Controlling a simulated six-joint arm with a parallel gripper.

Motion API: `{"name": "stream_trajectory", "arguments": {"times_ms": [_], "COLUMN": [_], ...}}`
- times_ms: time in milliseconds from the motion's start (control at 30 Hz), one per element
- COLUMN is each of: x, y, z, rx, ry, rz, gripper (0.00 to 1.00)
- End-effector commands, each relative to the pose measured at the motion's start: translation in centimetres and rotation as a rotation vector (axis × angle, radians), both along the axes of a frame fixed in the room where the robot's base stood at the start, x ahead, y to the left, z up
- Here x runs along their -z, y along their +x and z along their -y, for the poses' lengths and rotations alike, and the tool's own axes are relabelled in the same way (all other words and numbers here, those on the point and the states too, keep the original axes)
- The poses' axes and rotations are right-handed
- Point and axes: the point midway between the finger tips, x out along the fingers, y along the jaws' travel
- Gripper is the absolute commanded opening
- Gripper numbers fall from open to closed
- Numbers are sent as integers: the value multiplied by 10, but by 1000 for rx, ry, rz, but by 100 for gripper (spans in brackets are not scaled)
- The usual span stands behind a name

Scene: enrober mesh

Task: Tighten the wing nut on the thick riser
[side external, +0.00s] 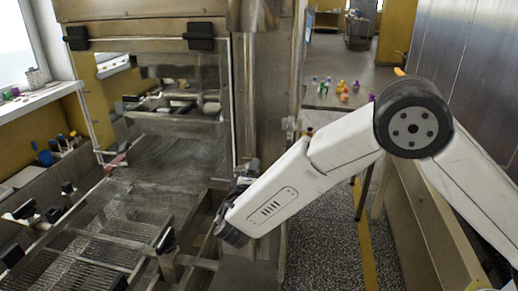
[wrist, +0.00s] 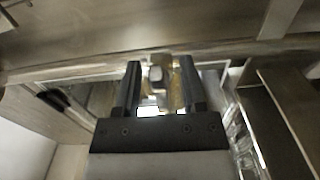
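In the wrist view, my gripper (wrist: 159,66) has its two dark fingers apart. A small, worn metal fitting (wrist: 156,74) shows in the gap between them, with a brownish metal part behind it. It may be the wing nut, but its wings cannot be made out. Neither finger is clearly touching it. In the side view, my wrist is low beside a tall metal upright (side external: 245,100), and my fingers are mostly hidden. A small metal knob (side external: 249,167) shows just above the wrist. I cannot tell for sure which part is the thick riser.
The machine's mesh bed (side external: 95,250) and metal rails lie left of my wrist. A black-handled clamp (side external: 165,240) stands on the near rail. A metal crossbar (wrist: 90,65) runs across the wrist view beyond the fingers. Speckled floor (side external: 325,225) is open to the right.

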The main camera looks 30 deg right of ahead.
Motion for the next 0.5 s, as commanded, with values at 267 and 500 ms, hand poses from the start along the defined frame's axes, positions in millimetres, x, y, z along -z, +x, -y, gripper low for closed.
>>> {"name": "stream_trajectory", "arguments": {"times_ms": [267, 500], "x": [-1, -1], "y": [-3, -19], "z": [-4, -20], "rx": [-2, -3], "ry": [1, -1], "rz": [2, 2], "gripper": [53, 53]}}
